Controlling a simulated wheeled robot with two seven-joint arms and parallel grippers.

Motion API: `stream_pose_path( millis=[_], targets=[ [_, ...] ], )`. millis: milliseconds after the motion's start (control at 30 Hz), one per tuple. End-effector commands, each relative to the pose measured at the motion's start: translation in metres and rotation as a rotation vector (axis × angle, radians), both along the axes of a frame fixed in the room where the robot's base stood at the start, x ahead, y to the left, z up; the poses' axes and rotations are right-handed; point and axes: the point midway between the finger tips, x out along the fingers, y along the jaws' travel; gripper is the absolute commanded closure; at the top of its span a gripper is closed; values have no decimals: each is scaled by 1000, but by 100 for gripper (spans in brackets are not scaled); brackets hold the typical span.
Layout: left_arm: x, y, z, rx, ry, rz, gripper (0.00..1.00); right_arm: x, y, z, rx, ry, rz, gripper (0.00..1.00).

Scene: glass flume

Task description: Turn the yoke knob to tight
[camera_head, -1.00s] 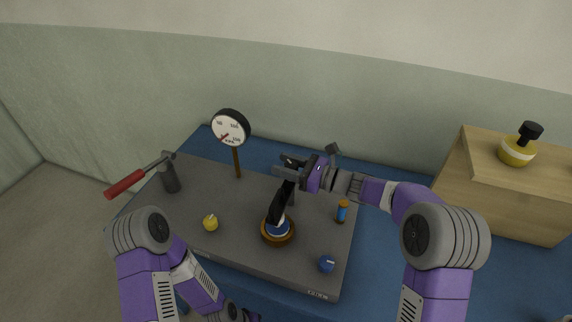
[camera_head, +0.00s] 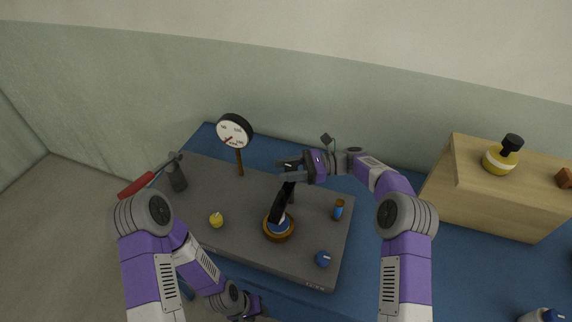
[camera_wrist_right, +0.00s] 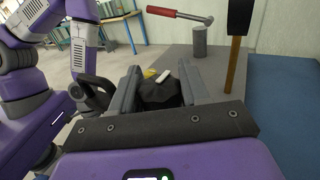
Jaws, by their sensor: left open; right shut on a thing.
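A black yoke (camera_head: 281,207) stands tilted over a round wooden-rimmed base (camera_head: 280,237) with a blue and white part inside, on the grey bench plate. My right gripper (camera_head: 284,170) is at the top of the yoke, coming in from the right. In the right wrist view a dark rounded knob (camera_wrist_right: 158,94) with a white mark (camera_wrist_right: 163,76) sits between the two fingers, which are shut on it. Whether the mark points to tight cannot be read. My left gripper (camera_head: 254,306) is open and empty, low in front of the plate, partly cut off.
A dial gauge (camera_head: 234,131) on a post stands at the back. A red-handled lever (camera_head: 136,186) on a grey post is at the left. A yellow knob (camera_head: 216,220), a blue knob (camera_head: 323,259) and a small blue can (camera_head: 338,211) are on the plate. A wooden box (camera_head: 500,195) stands right.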

Motion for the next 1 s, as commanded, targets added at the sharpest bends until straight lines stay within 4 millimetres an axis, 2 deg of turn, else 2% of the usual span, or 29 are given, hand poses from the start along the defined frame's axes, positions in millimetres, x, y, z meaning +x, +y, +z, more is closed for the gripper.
stream_pose_path(
  millis=[300,800,833,933,1000],
  targets=[
    [0,0,5,0,0,0,60,-1,0,0,2,0,82,85],
    [0,0,5,0,0,0,60,-1,0,1,2,0,95,85],
    [0,0,5,0,0,0,60,-1,0,1,2,0,95,50],
    [0,0,5,0,0,0,60,-1,0,1,2,0,95,35],
    [0,0,5,0,0,0,60,-1,0,1,2,0,95,35]
  ],
)
